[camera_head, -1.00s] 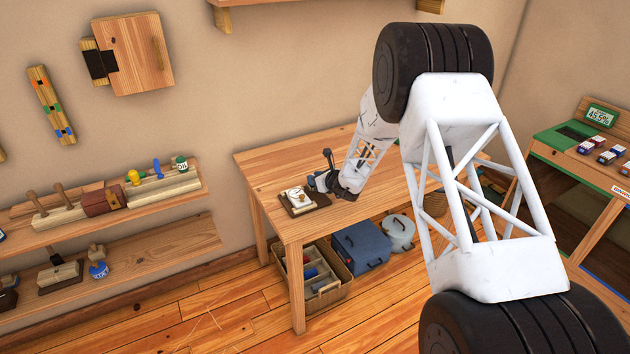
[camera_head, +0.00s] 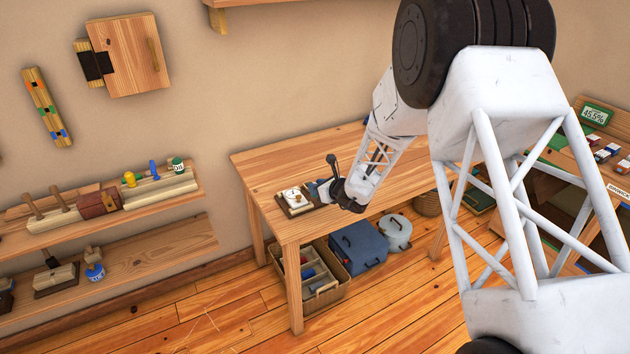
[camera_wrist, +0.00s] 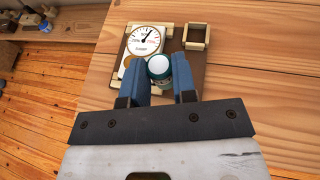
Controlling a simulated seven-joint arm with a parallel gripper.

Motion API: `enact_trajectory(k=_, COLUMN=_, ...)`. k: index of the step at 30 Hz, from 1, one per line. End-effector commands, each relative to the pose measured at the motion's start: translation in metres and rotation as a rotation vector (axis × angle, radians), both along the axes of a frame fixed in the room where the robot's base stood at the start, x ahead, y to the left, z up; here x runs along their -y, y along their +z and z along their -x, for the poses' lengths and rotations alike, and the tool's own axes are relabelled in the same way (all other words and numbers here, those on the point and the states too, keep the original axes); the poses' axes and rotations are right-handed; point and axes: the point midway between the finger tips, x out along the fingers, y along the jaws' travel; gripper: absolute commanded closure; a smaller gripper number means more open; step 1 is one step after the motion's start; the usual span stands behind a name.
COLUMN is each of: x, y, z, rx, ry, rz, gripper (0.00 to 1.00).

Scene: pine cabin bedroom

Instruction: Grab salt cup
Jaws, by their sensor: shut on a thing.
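A small round cup (camera_wrist: 159,70) with a white top and dark teal side shows in the wrist view. I take it for the salt cup, but no label is readable. My gripper (camera_wrist: 158,82) has its blue fingers on either side of the cup and is shut on it. The cup is over or at the front edge of a dark board on the table; whether it touches the board I cannot tell. In the head view my gripper (camera_head: 327,192) is low over the table's left part, and the cup cannot be made out there.
The dark board (camera_wrist: 118,80) bears a white dial gauge (camera_wrist: 150,38) and an empty square wooden holder (camera_wrist: 197,36). The wooden table (camera_head: 275,165) is clear behind and right of it. A basket (camera_head: 325,290) and blue box (camera_head: 358,248) stand below. Wall shelves (camera_head: 150,250) are at left.

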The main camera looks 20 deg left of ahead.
Motion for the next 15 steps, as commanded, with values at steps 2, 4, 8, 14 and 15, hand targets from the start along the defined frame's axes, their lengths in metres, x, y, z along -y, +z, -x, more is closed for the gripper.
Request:
enact_trajectory(k=2, x=0.006, y=0.002, z=0.011, rx=0.001, ry=0.0, rz=-0.001, gripper=1.0)
enact_trajectory(k=4, x=0.01, y=0.003, z=0.02, rx=0.001, ry=0.0, rz=0.0, gripper=1.0)
enact_trajectory(k=8, x=0.017, y=0.005, z=0.033, rx=0.001, ry=-0.001, rz=-0.001, gripper=1.0)
enact_trajectory(k=14, x=0.024, y=0.006, z=0.047, rx=0.001, ry=-0.001, rz=-0.001, gripper=1.0)
enact_trajectory(k=15, x=0.025, y=0.006, z=0.049, rx=0.001, ry=-0.001, rz=-0.001, gripper=1.0)
